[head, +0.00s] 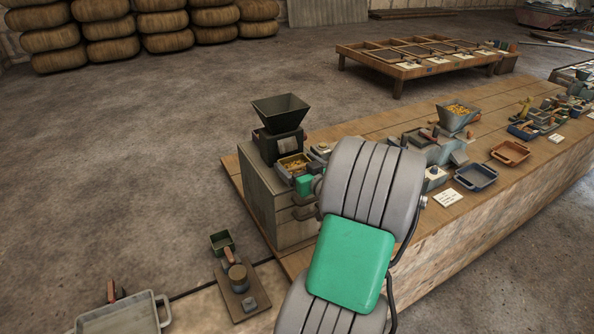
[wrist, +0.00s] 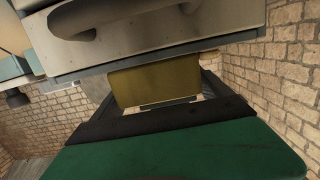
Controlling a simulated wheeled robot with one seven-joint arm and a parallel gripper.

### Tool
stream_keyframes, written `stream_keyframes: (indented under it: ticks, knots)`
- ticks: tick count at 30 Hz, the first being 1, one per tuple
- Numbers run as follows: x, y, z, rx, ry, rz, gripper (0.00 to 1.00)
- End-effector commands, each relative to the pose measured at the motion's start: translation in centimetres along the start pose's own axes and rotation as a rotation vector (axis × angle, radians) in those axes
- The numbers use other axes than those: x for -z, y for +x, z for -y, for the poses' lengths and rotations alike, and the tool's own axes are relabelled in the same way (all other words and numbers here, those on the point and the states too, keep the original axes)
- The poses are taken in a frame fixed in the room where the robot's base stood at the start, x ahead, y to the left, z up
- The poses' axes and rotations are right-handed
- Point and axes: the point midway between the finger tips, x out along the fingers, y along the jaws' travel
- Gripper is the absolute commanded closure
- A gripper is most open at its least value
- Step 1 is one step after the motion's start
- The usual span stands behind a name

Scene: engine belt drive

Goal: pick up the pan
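Several pan-like trays are in the head view, and I cannot tell which one the task means. A pan with yellow-brown contents (head: 293,163) sits under the dark hopper (head: 280,112). A blue-grey pan (head: 477,178) and a brown pan (head: 510,152) lie on the wooden bench at right. A pale grey tray (head: 145,313) is at the lower left, cut by the frame edge. My grey arm with a green panel hides part of the bench, and my fingertips are not clearly visible. The wrist view shows a brass-coloured block (wrist: 153,80) beyond a dark edge and a large green surface.
A grey cabinet (head: 262,195) stands at the near bench end. A small green box (head: 221,242) and a plate with a round knob (head: 238,274) are left of my arm. A low wooden table (head: 400,68) stands behind. The floor at left is clear.

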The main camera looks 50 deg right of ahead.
Motion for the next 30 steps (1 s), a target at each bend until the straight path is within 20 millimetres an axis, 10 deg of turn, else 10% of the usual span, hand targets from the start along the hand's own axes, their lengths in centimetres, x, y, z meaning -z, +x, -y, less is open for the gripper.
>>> stream_keyframes:
  ticks: [16,30]
  knots:
    - [0.0,0.0,0.0,0.000,0.000,0.000,0.65]
    - [2.1,-0.3,0.0,0.000,-0.008,-0.007,0.66]
